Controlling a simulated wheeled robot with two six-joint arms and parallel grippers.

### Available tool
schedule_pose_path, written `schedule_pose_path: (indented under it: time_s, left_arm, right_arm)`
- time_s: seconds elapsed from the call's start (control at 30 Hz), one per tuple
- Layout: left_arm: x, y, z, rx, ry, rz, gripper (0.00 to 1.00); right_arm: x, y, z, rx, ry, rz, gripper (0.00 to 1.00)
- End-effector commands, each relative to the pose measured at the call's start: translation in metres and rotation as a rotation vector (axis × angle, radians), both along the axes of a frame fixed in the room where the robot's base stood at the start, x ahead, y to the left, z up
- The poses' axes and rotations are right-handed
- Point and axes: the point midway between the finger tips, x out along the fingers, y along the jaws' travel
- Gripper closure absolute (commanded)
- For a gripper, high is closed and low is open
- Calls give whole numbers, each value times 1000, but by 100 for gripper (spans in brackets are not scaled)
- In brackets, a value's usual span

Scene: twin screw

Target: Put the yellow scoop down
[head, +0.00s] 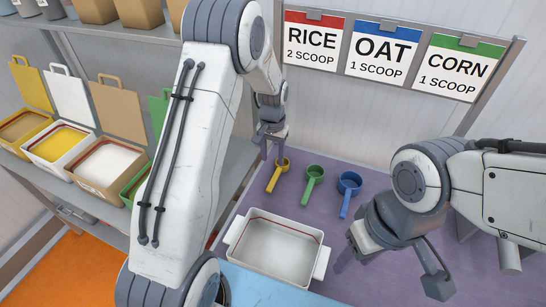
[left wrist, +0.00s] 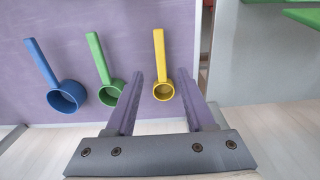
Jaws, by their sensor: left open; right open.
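The yellow scoop (head: 277,176) lies on the purple table surface, left of the green scoop (head: 313,179) and the blue scoop (head: 349,187). My left gripper (head: 272,158) is at the yellow scoop's far end in the head view. In the left wrist view the yellow scoop (left wrist: 161,70) lies between the two spread fingers of the left gripper (left wrist: 164,88), with a gap on each side. My left gripper is open. My right gripper (head: 392,279) is open and empty, right of the white tray.
A white tray (head: 235,255) stands on the table in front of the scoops. Open bins of grain, including a white-filled one (head: 104,167), sit on the left shelf. Signs for rice (head: 312,41), oat (head: 387,50) and corn (head: 459,67) hang at the back.

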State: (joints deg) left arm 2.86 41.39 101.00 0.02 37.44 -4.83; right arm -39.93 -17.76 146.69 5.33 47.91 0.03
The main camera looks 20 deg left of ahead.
Motion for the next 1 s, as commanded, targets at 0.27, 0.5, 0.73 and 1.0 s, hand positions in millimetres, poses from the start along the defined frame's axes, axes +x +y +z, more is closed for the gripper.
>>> schedule_pose_path:
  time_s: [0.27, 0.5, 0.73, 1.0]
  left_arm:
    - [-30, -54, 54, -10, -15, -99, 46]
    - [-157, -147, 130, -44, -30, -345, 46]
    - [-272, -164, 154, -75, -29, -536, 46]
    - [-311, -160, 153, -86, -23, -604, 46]
  right_arm:
    - [0, 0, -2, 0, 0, 0, 50]
    - [0, 0, -2, 0, 0, 0, 50]
    - [0, 0, -2, 0, 0, 0, 50]
    - [0, 0, -2, 0, 0, 0, 50]
